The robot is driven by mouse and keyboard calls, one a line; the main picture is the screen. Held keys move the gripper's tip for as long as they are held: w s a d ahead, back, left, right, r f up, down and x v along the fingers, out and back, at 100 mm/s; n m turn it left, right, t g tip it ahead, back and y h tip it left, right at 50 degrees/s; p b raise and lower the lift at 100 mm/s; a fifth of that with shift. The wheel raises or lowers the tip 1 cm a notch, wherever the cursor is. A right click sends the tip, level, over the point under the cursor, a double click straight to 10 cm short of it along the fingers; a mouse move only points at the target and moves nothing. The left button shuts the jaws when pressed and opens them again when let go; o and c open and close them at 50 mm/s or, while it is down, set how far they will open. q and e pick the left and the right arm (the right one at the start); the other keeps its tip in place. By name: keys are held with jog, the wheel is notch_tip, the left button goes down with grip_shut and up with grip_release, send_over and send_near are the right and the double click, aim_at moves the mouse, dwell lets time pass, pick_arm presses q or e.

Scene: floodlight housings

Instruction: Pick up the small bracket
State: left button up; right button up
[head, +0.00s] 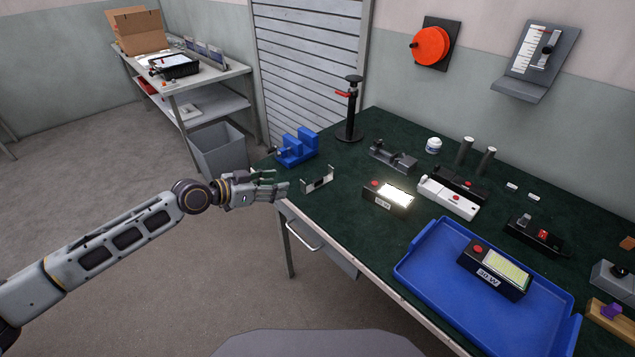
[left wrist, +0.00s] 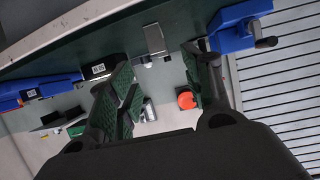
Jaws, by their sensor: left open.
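The small bracket (head: 318,182) is a grey metal U-shaped piece standing on the dark green bench top near its left front edge. In the left wrist view the bracket (left wrist: 155,40) shows at the top centre, beyond the fingers. My left gripper (head: 278,183) is open and empty, just left of the bracket at the bench edge, apart from it. In the left wrist view its two green-padded fingers (left wrist: 162,80) are spread apart. My right gripper is out of view.
A blue vise (head: 298,150) stands behind the bracket. A lit floodlight housing (head: 388,196) stands to its right. A blue tray (head: 425,283) holds another housing (head: 495,272). A black press stand (head: 349,120) is further back. Bench top immediately around the bracket is clear.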

aim_at(302, 181)
pick_arm(q)
jog(key=x, duration=0.5)
jog(key=shift+d+f, duration=0.1)
jog(key=shift+d, duration=0.05)
jog(key=shift+w, duration=0.15)
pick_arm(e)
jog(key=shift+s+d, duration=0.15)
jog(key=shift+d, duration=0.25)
pick_arm(q)
jog(key=shift+d, duration=0.1)
